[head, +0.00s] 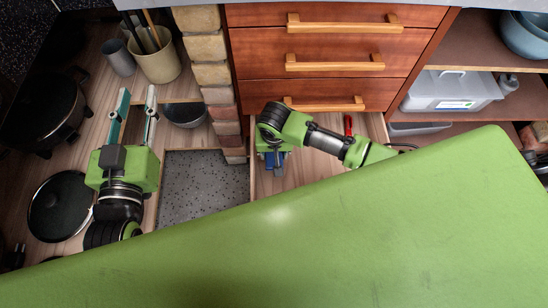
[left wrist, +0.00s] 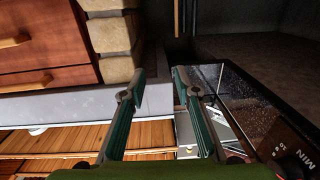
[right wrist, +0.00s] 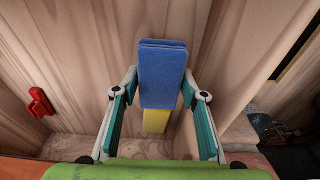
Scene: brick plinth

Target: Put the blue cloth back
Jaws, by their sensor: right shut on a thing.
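The blue cloth (right wrist: 162,75) stands upright as a folded block between the fingers of my right gripper (right wrist: 160,88), which is shut on it. A little blue also shows in the head view (head: 270,162), below my right wrist, inside the open bottom drawer (head: 315,172). A yellow thing (right wrist: 156,121) shows just below the cloth; I cannot tell whether they touch. My left gripper (head: 137,100) is open and empty over the floor of the left shelf, and its spread fingers also show in the left wrist view (left wrist: 158,82).
A red thing (right wrist: 40,103) lies in the drawer, apart from the cloth. Closed drawers (head: 325,50) are above. A brick pillar (head: 210,75) stands left of them. Near my left gripper are a dark bowl (head: 185,115), a utensil pot (head: 155,62) and a black pot (head: 45,110).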

